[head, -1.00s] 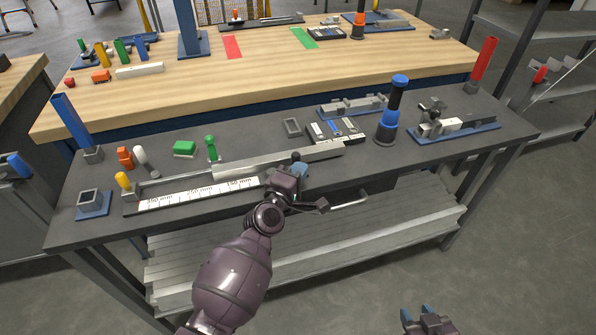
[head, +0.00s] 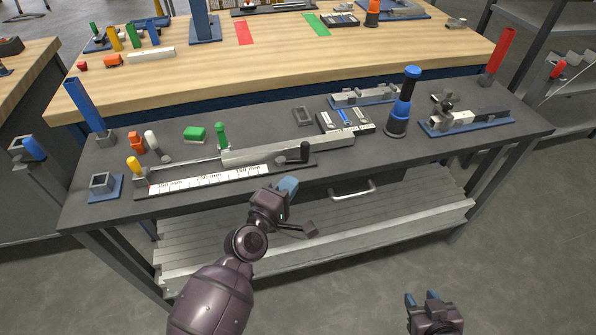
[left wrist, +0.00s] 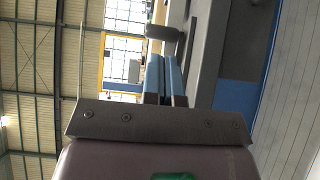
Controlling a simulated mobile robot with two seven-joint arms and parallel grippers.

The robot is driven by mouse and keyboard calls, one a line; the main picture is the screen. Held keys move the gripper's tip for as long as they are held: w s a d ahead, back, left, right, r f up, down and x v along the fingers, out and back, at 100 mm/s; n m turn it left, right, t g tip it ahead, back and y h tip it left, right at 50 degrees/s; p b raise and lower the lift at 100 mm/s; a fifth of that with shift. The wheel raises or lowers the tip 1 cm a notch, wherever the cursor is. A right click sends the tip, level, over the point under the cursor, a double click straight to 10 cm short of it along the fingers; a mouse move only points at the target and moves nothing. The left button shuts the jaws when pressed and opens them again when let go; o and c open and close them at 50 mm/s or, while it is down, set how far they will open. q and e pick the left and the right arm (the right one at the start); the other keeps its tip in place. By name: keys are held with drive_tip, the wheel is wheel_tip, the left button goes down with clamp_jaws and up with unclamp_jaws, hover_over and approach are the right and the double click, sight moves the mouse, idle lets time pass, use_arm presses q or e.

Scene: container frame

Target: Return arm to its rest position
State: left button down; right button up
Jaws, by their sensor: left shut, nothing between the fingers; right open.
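My left gripper (head: 288,187) is in front of the dark bench's front edge, apart from the linear slide with the millimetre scale (head: 208,180). Its blue fingers also show in the left wrist view (left wrist: 165,80), shut together with nothing between them. The slide's dark crank knob (head: 304,152) stands just beyond the gripper in the head view. My right gripper (head: 422,298) is low at the bottom right, over the floor, with its blue fingertips apart and empty.
The dark bench (head: 380,165) carries a blue post (head: 85,105), a green-handled pin (head: 221,137), a blue and black cylinder (head: 403,103) and a clamp fixture (head: 458,118). A drawer handle (head: 352,190) sticks out at the front. A slatted shelf (head: 330,228) lies below. Open floor is at the right.

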use_arm(q)
drive_tip(key=shift+v, duration=0.8)
